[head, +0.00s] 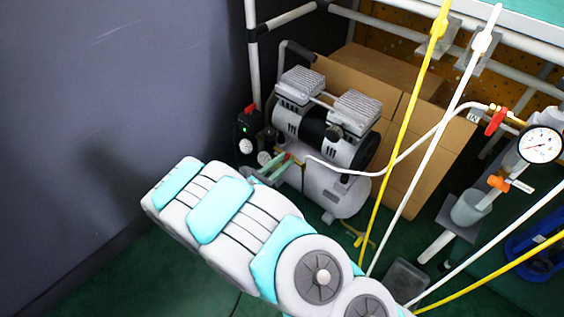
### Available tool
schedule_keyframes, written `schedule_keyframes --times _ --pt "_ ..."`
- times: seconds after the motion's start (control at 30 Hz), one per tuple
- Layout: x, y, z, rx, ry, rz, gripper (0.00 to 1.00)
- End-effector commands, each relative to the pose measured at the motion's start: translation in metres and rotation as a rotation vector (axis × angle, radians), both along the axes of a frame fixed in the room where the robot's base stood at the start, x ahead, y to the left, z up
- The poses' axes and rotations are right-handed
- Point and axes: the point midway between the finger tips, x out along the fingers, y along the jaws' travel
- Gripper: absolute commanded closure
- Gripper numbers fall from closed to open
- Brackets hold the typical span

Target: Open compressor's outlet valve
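The compressor (335,188) stands on the floor, with a silver tank below and two ribbed motor heads on top. A small brass and red fitting (290,157), which looks like its outlet valve, sits at the tank's front left, where the white hose begins. My gripper (280,166) is right at this fitting, its thin pale-green fingers pointing towards it. The fingertips overlap the fitting in the picture. I cannot tell whether they touch it or how far apart they are. My arm hides the floor in front of the compressor.
A black regulator (246,136) with a red top and gauges stands left of the compressor. Cardboard boxes (405,130) are behind it. The white hose (420,141) runs right to a red valve (496,120) and a pressure gauge (540,145). Yellow (403,130) and white poles cross at right.

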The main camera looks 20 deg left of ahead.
Motion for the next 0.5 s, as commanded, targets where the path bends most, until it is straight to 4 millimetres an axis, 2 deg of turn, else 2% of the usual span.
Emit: schedule_keyframes --times 0.03,0.2,0.5 --pt "-0.0001 0.0000 0.0000 0.000 0.000 0.000 0.80" --pt "-0.0001 -0.0001 0.0000 0.000 0.000 0.000 0.99" --pt "-0.0002 -0.0003 -0.0001 0.000 0.000 -0.001 1.00"
